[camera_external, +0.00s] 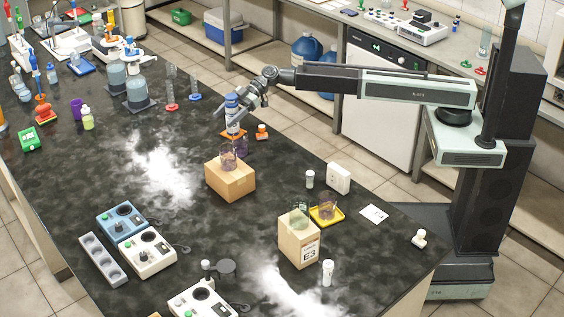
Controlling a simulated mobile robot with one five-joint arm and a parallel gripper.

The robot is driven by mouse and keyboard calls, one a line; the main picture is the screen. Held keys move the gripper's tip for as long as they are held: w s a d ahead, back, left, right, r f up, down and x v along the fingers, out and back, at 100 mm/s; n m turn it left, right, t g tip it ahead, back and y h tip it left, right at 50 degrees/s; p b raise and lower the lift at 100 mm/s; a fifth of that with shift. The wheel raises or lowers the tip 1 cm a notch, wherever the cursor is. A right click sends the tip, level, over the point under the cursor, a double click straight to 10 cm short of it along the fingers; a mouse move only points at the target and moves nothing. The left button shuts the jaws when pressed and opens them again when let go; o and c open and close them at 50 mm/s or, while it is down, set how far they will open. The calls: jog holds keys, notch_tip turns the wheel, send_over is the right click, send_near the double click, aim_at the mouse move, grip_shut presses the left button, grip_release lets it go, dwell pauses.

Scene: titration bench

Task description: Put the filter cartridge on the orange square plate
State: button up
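The filter cartridge (232,118), apparently the pale upright cylinder with a blue top, is at the far right edge of the dark bench. It is over the orange square plate (226,134), whose edges show around its foot. Whether it rests on the plate or hangs just above it is too small to tell. My gripper (243,102) is beside the cartridge's upper part, coming from the right. Its fingers are small and partly merge with the cartridge, so their opening and any hold are unclear.
A small orange-and-white item (262,132) stands just right of the plate. A cardboard box (230,183) with a glass beaker (227,157) on it is in front. Further forward are a box marked E3 (299,245) and a yellow tray (338,219). The bench middle is mostly clear.

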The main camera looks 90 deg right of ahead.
jog(key=shift+r, duration=0.1)
jog(key=shift+s+d+r+p, duration=0.15)
jog(key=shift+r+p, duration=0.1)
jog(key=shift+p, duration=0.05)
jog(key=p+v, duration=0.4)
jog(key=v, duration=0.7)
jog(key=shift+s+d, duration=0.2)
jog(key=s+a+r+m+g+h+p, duration=0.1)
jog(key=s+a+m+g+h+p, duration=0.15)
jog(key=s+p, duration=0.55)
jog(key=s+a+m+g+h+p, duration=0.15)
jog(key=s+g+p, duration=0.3)
jog(key=s, duration=0.45)
jog(key=s+d+r+m+g+h+p, duration=0.1)
jog(key=s+d+m+h+p, duration=0.1)
jog(key=s, duration=0.4)
jog(key=s+d+r+m+g+h+p, duration=0.1)
jog(key=s+d+m+h+p, duration=0.2)
jog(key=s, duration=0.2)
jog(key=shift+s+r+g+h+p, duration=0.2)
jog(key=shift+s+g+h+p, duration=0.1)
jog(key=shift+s+p, duration=0.1)
